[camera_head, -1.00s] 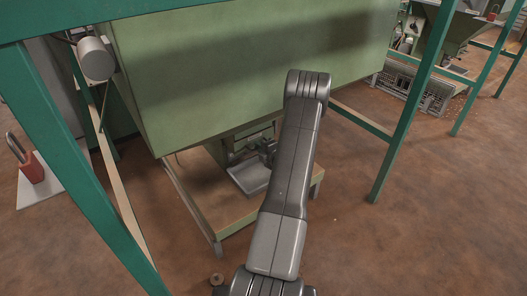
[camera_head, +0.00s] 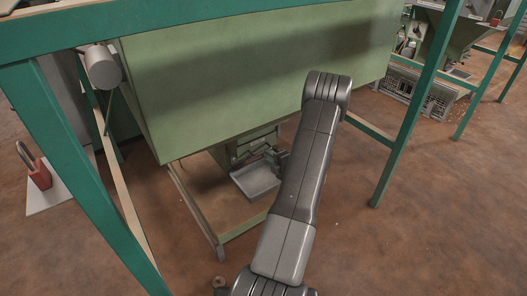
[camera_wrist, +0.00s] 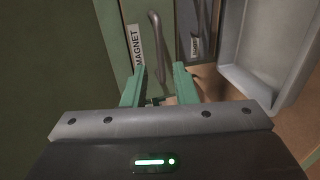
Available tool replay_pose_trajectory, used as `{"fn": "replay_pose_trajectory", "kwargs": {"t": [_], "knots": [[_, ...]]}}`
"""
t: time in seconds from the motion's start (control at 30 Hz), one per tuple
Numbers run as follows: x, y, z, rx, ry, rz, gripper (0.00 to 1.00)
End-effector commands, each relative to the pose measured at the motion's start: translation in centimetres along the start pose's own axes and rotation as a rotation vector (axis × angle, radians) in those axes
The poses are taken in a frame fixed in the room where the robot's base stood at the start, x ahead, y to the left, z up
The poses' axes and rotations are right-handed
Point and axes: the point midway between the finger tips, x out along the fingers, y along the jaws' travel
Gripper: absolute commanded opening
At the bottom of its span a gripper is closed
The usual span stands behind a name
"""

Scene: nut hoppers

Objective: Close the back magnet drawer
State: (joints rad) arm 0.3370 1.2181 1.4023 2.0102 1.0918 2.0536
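In the wrist view, a green drawer face carries a white MAGNET label (camera_wrist: 135,48) and a grey bar handle (camera_wrist: 157,45). Beside it to the right is a darker grey face with a second handle (camera_wrist: 203,20) and a smaller label (camera_wrist: 195,46). I cannot tell from these frames which is the back drawer. My gripper (camera_wrist: 159,72) is open, its green fingers spread around the near end of the first handle; contact is not clear. In the head view, the drawer fronts (camera_head: 252,143) show small under the green hopper, partly hidden by my arm.
A grey tray (camera_wrist: 232,76) stands close on the right in the wrist view; it also shows below the drawers in the head view (camera_head: 240,185). The big green hopper (camera_head: 230,80) hangs above. Teal frame legs (camera_head: 405,130) stand either side. Brown floor is open at right.

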Motion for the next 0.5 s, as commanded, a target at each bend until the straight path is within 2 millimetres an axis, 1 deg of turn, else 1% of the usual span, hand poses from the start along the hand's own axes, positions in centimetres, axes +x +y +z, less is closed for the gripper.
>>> {"fn": "replay_pose_trajectory", "kwargs": {"t": [0.03,0.2,0.33,0.5], "knots": [[-1.4,0.3,0.2,0.004,-0.004,-0.001,0.26],[-4.8,0.2,0.1,0.003,-0.004,0.000,0.26],[-6.4,0.1,0.1,0.002,-0.003,-0.001,0.26],[-7.3,0.0,0.0,0.001,-0.001,0.000,0.26]]}}
